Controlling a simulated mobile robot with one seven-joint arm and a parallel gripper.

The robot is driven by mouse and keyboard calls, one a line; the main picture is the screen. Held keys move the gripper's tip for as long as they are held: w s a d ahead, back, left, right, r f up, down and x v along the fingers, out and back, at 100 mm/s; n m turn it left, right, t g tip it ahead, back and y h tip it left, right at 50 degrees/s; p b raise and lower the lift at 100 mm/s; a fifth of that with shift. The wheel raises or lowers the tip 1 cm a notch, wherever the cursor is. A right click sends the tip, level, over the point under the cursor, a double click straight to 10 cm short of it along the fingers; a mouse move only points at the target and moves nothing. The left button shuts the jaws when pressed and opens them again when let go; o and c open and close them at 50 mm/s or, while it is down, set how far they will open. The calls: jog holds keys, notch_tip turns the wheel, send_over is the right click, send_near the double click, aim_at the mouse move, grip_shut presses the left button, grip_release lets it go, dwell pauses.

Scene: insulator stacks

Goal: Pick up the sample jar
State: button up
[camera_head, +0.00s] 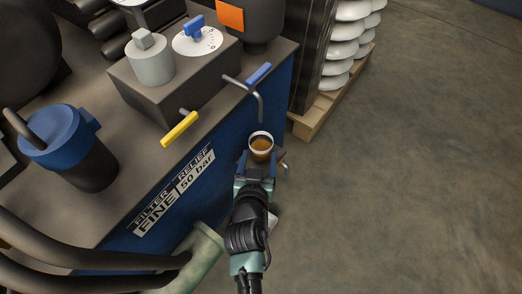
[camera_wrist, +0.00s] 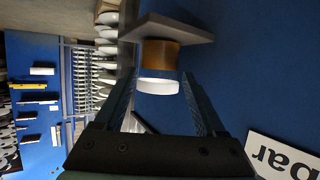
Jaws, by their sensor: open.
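The sample jar (camera_head: 261,143) holds amber liquid below a pale rim. It stands beside the blue cabinet's side in the head view. In the wrist view the jar (camera_wrist: 160,56) shows its amber and white bands, with its amber end against a small grey shelf (camera_wrist: 172,27). My gripper (camera_head: 260,161) is open just in front of the jar. In the wrist view the gripper's fingers (camera_wrist: 160,92) reach up on either side of the jar's white band, with gaps showing. I cannot tell how far the fingertips are along the jar in depth.
The blue cabinet (camera_head: 225,135) with a "50 bar" label is close on the left. A bent tap with a blue handle (camera_head: 259,74) sticks out above the jar, and a yellow handle (camera_head: 180,129) is further left. A pallet (camera_head: 315,121) stands behind. The floor at right is clear.

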aim_at(260, 156)
jog(key=b+x, duration=0.2)
jog(key=x, duration=0.2)
jog(key=shift+s+f, duration=0.15)
jog(key=shift+w+d+f+b, duration=0.1)
jog(key=shift+w+b, duration=0.35)
jog(key=shift+w, duration=0.15)
grip_shut()
